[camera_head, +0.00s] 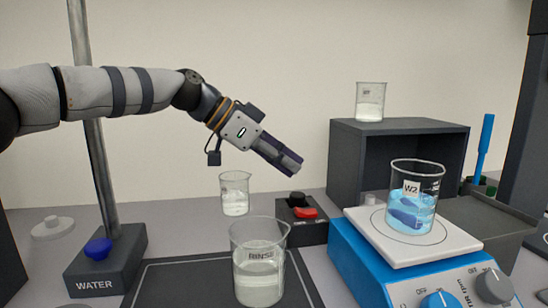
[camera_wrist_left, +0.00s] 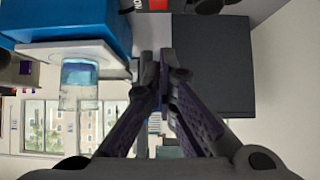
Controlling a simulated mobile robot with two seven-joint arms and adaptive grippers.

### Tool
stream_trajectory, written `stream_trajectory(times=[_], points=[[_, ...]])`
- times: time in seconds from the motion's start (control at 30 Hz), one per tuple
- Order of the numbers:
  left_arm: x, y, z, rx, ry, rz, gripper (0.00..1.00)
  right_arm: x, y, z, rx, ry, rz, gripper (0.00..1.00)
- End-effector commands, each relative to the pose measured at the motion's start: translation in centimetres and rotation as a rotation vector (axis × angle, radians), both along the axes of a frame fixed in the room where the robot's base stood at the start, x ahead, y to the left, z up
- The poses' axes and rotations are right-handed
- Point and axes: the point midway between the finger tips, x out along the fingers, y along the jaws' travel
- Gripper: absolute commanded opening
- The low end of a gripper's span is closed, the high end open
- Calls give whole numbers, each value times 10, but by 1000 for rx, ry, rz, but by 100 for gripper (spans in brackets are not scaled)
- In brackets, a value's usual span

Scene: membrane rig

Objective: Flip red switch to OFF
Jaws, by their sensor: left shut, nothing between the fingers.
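The red switch (camera_head: 305,212) is a rocker on top of a small dark box (camera_head: 312,232), behind the beakers in the middle of the head view. A black knob (camera_head: 297,198) stands just behind it. I cannot tell the switch's ON or OFF position. My left gripper (camera_head: 294,166) is shut and empty, held in the air above the switch box and apart from it, pointing down to the right. Its fingers (camera_wrist_left: 165,58) also show in the left wrist view, where a bit of red shows at the top edge. My right gripper is not in view.
A RINSE beaker (camera_head: 258,280) stands in front of the switch box, with a smaller beaker (camera_head: 235,198) behind it. A blue hotplate (camera_head: 360,268) with the W2 beaker (camera_head: 412,200) is at right. A dark shelf (camera_head: 345,165) is behind; a WATER stand (camera_head: 105,262) is at left.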

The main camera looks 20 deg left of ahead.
Motion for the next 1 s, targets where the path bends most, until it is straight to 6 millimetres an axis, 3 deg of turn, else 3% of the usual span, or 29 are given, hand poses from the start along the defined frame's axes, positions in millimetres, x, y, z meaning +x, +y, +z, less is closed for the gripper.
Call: stream_trajectory(times=[0.17, 0.43, 0.8, 1.0], points=[[17, -26, -27, 1, 5, -1, 0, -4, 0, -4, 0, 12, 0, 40], [9, -14, -55, -2, -3, 2, 0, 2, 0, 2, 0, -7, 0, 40], [8, -12, -60, 0, -1, 1, 0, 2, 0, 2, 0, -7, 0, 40], [8, -10, -84, -120, -60, 2, 0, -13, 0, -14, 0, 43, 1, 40]])
